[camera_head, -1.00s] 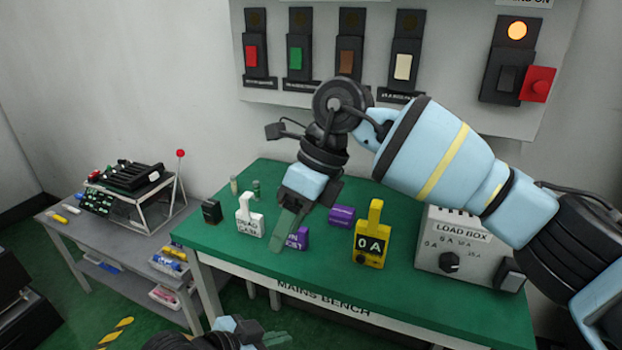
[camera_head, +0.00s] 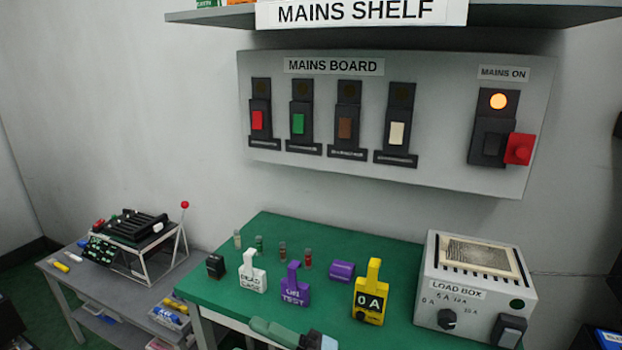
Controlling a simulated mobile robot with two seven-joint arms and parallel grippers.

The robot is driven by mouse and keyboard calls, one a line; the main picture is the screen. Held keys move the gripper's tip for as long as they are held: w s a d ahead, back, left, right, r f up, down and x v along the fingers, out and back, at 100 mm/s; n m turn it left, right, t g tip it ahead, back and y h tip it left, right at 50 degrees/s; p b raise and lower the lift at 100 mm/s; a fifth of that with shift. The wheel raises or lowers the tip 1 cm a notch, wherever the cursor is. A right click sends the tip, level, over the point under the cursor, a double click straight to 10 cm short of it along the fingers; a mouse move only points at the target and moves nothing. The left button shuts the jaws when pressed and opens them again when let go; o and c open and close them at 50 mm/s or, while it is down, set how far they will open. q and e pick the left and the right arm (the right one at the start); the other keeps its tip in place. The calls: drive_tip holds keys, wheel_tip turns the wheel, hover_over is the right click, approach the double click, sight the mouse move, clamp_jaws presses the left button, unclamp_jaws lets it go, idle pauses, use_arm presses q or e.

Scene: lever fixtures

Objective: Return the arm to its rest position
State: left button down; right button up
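Part of what looks like my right gripper (camera_head: 277,333) shows at the bottom edge, with dark green fingers pointing left and a light blue body. It is in front of the green bench (camera_head: 225,288); the rest of the arm is below the frame. I cannot tell if its fingers are open or shut, and I see nothing held. My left gripper is out of view. A white tagged piece (camera_head: 253,272), a purple tagged piece (camera_head: 295,287) and a yellow 0 A piece (camera_head: 370,295) stand upright on the bench.
The load box (camera_head: 470,295) stands at the bench's right end. The mains board (camera_head: 440,120), with its orange lamp (camera_head: 498,101) lit, hangs behind, under a shelf (camera_head: 560,14). A grey side table (camera_head: 75,295) is at left. Space above the bench is clear.

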drive_tip(key=s+d+f+m+t+h+p, duration=0.1)
drive_tip(key=s+d+f+m+t+h, duration=0.1)
drive_tip(key=d+f+m+t+h, duration=0.7)
drive_tip(key=s+d+f+m+t+h+p, duration=0.1)
drive_tip(key=s+d+f+m+t+h, duration=0.2)
drive_tip(key=d+f+m+h, duration=0.65)
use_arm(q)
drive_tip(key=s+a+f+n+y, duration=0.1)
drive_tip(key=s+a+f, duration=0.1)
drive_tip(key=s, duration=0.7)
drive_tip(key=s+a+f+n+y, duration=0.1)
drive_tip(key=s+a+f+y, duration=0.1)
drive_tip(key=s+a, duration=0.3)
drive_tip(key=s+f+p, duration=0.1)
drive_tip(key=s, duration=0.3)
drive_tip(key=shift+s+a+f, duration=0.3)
use_arm(e)
drive_tip(key=s+d+f+m+g, duration=0.2)
drive_tip(key=s+d+f+m, duration=0.1)
drive_tip(key=s+f, duration=0.2)
drive_tip(key=s+d+f+m+g+h, duration=0.1)
drive_tip(key=s+d+f+m+g, duration=0.1)
drive_tip(key=s, duration=0.7)
drive_tip(key=s+d+f+m+g+h, duration=0.1)
drive_tip(key=s+d+f+m+g, duration=0.2)
drive_tip(key=s+f+m, duration=0.3)
drive_tip(key=shift+s+d+f, duration=0.75)
drive_tip(key=shift+s+f, duration=0.1)
